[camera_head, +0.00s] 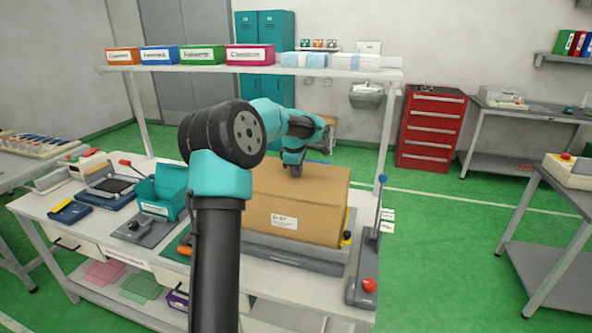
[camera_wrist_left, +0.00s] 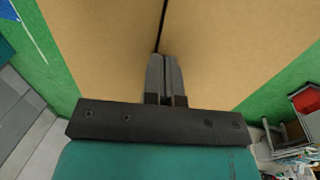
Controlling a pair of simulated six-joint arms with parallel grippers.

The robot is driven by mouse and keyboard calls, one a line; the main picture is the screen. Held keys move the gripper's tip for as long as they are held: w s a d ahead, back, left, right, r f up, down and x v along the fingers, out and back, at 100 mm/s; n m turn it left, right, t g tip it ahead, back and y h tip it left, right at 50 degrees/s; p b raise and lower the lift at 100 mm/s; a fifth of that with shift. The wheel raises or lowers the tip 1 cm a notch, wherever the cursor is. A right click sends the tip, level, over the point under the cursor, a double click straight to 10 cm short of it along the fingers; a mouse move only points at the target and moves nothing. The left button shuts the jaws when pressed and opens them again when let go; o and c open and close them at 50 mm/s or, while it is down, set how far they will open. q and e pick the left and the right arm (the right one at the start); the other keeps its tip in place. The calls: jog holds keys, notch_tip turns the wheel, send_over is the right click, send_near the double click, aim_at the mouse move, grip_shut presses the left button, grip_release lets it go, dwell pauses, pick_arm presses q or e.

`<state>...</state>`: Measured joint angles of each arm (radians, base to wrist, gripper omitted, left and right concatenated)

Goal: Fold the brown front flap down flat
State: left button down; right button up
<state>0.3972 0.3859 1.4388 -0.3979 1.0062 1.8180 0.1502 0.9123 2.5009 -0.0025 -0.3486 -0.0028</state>
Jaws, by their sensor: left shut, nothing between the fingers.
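A brown cardboard box (camera_head: 285,221) with a white label stands on a grey platform on the white bench. Its top looks closed and nearly flat in the head view. I cannot tell the front flap from the other flaps there. My left gripper (camera_head: 295,173) points down at the box top, near its back-middle. In the left wrist view the two fingers (camera_wrist_left: 164,58) are together and empty, in front of a brown flap (camera_wrist_left: 100,45) and another brown panel (camera_wrist_left: 225,45) split by a narrow dark seam. I cannot tell whether the fingertips touch the cardboard. My right gripper is out of view.
A lever stand with a red knob (camera_head: 369,285) is just right of the box. A teal bin (camera_head: 165,190) and a black-and-blue tray (camera_head: 112,187) stand on the bench to the left. A shelf with coloured boxes (camera_head: 250,55) spans the back above the bench.

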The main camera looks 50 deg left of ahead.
pick_arm(q)
jog(key=shift+r, duration=0.15)
jog(key=shift+r, duration=0.6)
jog(key=shift+r, duration=0.1)
notch_tip(320, 180, up, 14)
jog(key=shift+s+d, duration=0.25)
jog(key=shift+s, duration=0.2)
dwell(0.4)
jog(key=shift+s+f+g+h, duration=0.1)
jog(key=shift+f+g+h, duration=0.2)
jog(key=shift+f+g, duration=0.55)
jog(key=shift+f, duration=0.25)
jog(key=f, duration=0.9)
jog(key=w+f, duration=0.1)
jog(key=f, duration=0.3)
jog(key=shift+a+f, duration=0.3)
jog(key=shift+f, duration=0.05)
jog(key=shift+f, duration=0.1)
